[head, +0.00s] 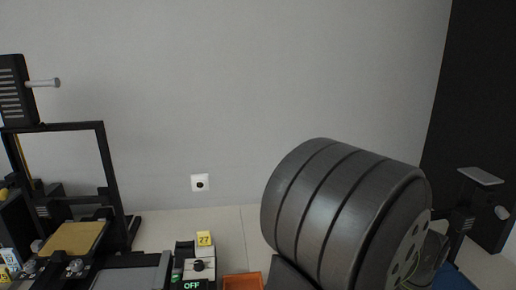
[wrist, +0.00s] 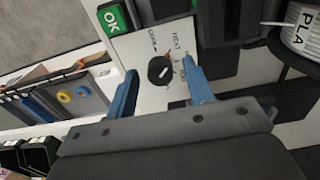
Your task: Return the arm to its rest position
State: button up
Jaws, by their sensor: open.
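My gripper (wrist: 160,66) shows in the wrist view, with two blue fingers standing well apart and nothing held between them. Behind the gap is a pale control panel (wrist: 142,47) with a black rotary knob (wrist: 158,70) and printed lettering around it. I cannot tell how far the fingertips are from the panel. In the head view, my own large dark grey arm link fills the lower right middle, and my gripper is not visible there.
A 3D printer (head: 103,165) stands at the left. A control box (head: 198,268) with a yellow tag (head: 204,239) and an orange bin (head: 242,281) are at bottom centre. A green OK sign (wrist: 113,18) and a PLA spool (wrist: 300,38) are near my gripper.

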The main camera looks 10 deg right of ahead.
jog(key=shift+n, duration=1.7)
jog(key=n, duration=0.5)
jog(key=shift+r, duration=0.1)
notch_tip(320, 180, up, 9)
jog(key=shift+n, duration=0.3)
jog(key=o, duration=1.1)
jog(key=shift+o, duration=0.2)
jog(key=s+a+r+m, duration=0.3)
jog(key=a+r+m, duration=0.3)
jog(key=r+m, duration=0.25)
notch_tip(320, 180, down, 10)
